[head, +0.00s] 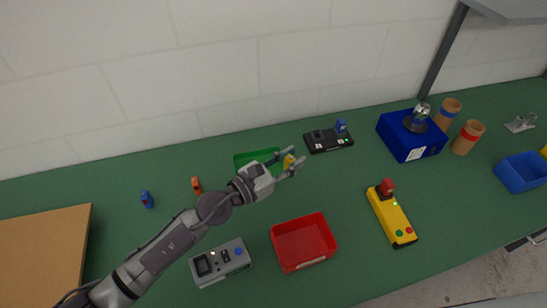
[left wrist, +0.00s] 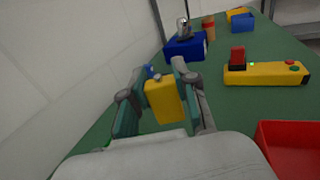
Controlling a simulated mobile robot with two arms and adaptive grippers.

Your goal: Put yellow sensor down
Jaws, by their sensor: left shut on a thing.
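The yellow sensor (head: 289,162) is held between the fingers of my left gripper (head: 287,164), above the table. It also shows in the left wrist view (left wrist: 164,101) as a small yellow block, with the gripper fingers (left wrist: 160,98) on both sides of it. My left gripper is shut on it. In the head view the fingers partly hide the sensor. A green tray (head: 243,158) lies just behind and left of the gripper, partly hidden by it. My right gripper does not show in either view.
A red bin (head: 290,228) stands in front of the gripper. A black device (head: 322,140) with a blue block, a yellow device (head: 390,214), a grey device (head: 207,280) and a blue box (head: 428,140) stand around it. Bare green table lies right of the gripper.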

